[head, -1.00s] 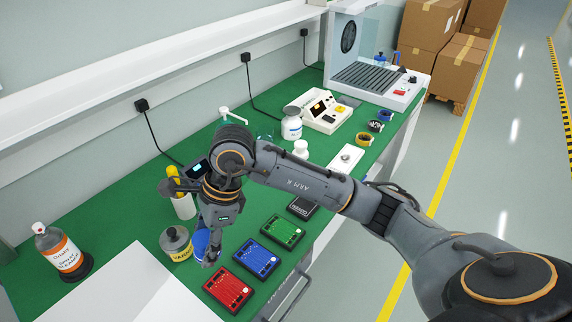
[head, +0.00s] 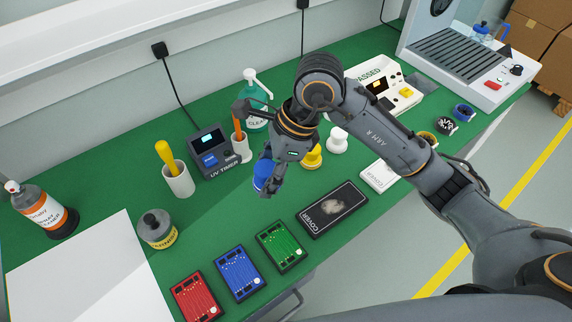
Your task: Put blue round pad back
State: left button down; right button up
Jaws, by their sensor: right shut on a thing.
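My right gripper (head: 267,183) is shut on the blue round pad (head: 263,173), above the green mat between the UV timer and the black cover. The gripper's fingers hide part of the pad. A yellow pad (head: 312,158) and a white pad with a knob (head: 338,140) stand on the mat just right of the gripper, the yellow one partly behind it. My left gripper does not show.
The UV timer (head: 214,153), a white cup (head: 178,180) with a yellow-handled tool and a cleaner bottle (head: 255,121) stand behind. Red (head: 196,298), blue (head: 239,272) and green (head: 281,246) boards and a black cover (head: 332,210) line the front edge.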

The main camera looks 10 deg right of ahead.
jog(key=w+d+f+p, duration=0.1)
jog(key=w+d+f, duration=0.1)
jog(key=w+d, duration=0.15)
send_over(283, 179)
jog(key=f, duration=0.3)
jog(key=s+f, duration=0.1)
jog(key=shift+a+f+p, duration=0.15)
jog(key=shift+a+p, duration=0.15)
jog(key=shift+p, duration=0.05)
jog(key=shift+w+d+f, duration=0.2)
jog(key=shift+w+f, duration=0.25)
jog(key=shift+f, duration=0.05)
notch_tip(283, 179, down, 3)
jog(key=shift+w+d+f+p, duration=0.1)
jog(key=shift+d+p, duration=0.05)
jog(key=shift+p, duration=0.75)
jog(key=shift+f, duration=0.1)
jog(key=shift+f, duration=0.1)
jog(key=shift+f+b, duration=0.2)
jog(key=shift+b, duration=0.15)
jog(key=o, duration=1.1)
jog(key=shift+r, duration=0.15)
